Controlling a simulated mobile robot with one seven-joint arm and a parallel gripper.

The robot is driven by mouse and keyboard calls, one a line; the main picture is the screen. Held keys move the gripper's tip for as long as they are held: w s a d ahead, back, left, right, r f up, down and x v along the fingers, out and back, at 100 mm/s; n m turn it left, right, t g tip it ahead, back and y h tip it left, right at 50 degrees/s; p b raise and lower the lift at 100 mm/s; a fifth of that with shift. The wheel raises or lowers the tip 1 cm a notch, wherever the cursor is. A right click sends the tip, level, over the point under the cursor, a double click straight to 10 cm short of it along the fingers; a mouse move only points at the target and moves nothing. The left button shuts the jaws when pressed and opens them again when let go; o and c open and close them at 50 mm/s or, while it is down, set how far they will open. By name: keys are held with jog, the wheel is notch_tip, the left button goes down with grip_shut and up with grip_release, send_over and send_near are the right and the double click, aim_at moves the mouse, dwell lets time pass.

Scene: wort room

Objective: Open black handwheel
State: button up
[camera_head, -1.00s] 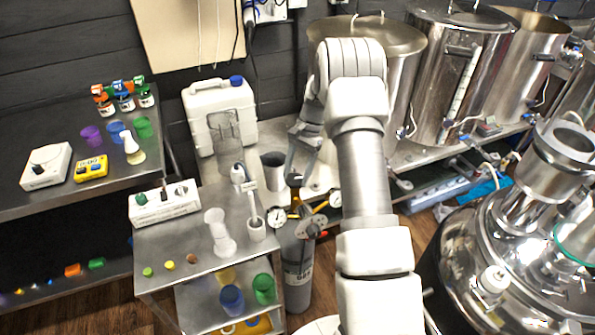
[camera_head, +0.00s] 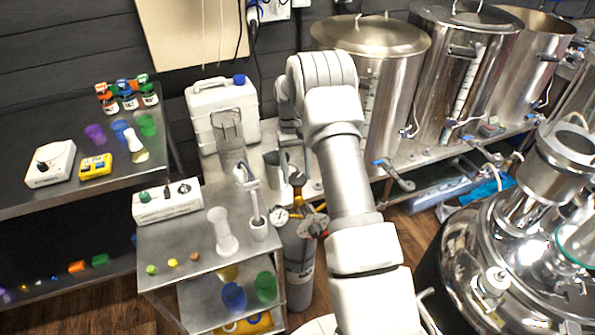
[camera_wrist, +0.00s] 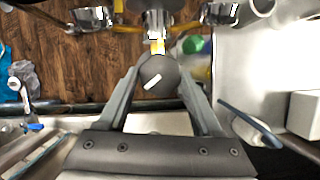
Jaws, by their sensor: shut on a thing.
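The black handwheel (camera_wrist: 158,70) is a round dark knob with a white mark across its top, seen from above in the wrist view. It sits on the yellow brass valve (camera_wrist: 156,46). My gripper (camera_wrist: 161,84) is shut on the handwheel, with one finger on each side of it. In the head view the handwheel (camera_head: 298,180) shows small and dark above the grey gas cylinder (camera_head: 300,255). My arm and gripper partly hide it there.
A round gauge (camera_head: 281,215) sits beside the valve. A metal cart (camera_head: 190,250) with a tall plastic cylinder (camera_head: 222,230) stands to the left. A metal bench (camera_head: 420,165) with steel kettles (camera_head: 385,95) is behind to the right. A large shiny vessel (camera_head: 480,255) stands at the right.

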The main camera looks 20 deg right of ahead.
jog(key=shift+a+n+h, duration=0.1)
jog(key=shift+n+h, duration=0.3)
jog(key=shift+n, duration=0.7)
jog(key=o, duration=1.4)
jog(key=shift+c, duration=0.2)
jog(key=p+v, duration=0.2)
jog(key=v, duration=1.5)
jog(key=shift+r, duration=0.25)
jog(key=shift+a, duration=0.1)
